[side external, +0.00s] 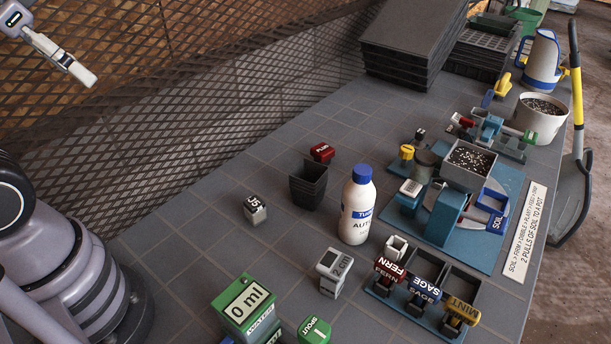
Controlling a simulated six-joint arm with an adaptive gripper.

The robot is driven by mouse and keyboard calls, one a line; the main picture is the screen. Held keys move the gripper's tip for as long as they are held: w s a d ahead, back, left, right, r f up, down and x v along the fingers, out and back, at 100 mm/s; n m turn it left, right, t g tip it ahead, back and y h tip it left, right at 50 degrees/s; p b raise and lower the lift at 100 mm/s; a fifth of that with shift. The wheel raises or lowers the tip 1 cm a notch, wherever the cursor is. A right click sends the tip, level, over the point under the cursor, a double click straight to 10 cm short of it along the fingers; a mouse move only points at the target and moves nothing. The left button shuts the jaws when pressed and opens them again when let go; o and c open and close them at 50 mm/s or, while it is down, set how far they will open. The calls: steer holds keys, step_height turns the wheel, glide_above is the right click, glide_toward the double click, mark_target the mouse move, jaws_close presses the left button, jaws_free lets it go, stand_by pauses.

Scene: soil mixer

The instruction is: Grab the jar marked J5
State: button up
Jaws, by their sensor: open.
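A small jar (256,209) with a pale lid and dark marking that looks like J5, seen upside down, stands on the grey tiled table left of centre. Its lower sides are pale with dark specks. My gripper (86,76) is at the upper left, raised well above the table and far from the jar. It holds nothing that I can see. The jaws are small and the gap between them is hard to make out.
A dark pot (307,186) and red PLUG block (322,152) stand behind and right of the jar. A white bottle (357,208) with a blue cap is further right. A grey block (334,268) and green 0 ml box (245,303) stand in front. Table left of the jar is clear.

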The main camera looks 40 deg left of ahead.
steer(key=m+g+y, duration=0.6)
steer(key=m+y, duration=0.4)
steer(key=m, duration=0.5)
glide_above(258, 206)
steer(key=d, duration=0.2)
step_height(258, 206, down, 23)
steer(key=d+f+m+t+y, duration=0.1)
steer(key=f, duration=0.3)
steer(key=d+f+m+t+y, duration=0.1)
steer(key=f+m, duration=0.1)
steer(key=f, duration=0.2)
steer(key=d+f+m+y, duration=0.1)
steer(key=f+m, duration=0.1)
steer(key=f, duration=0.2)
steer(key=shift+s+t, duration=0.4)
steer(key=shift+a+f, duration=0.2)
steer(key=shift+a, duration=0.05)
steer(key=x, duration=0.7)
steer(key=shift+d, duration=0.1)
steer(key=c, duration=1.2)
steer(key=shift+c, duration=0.2)
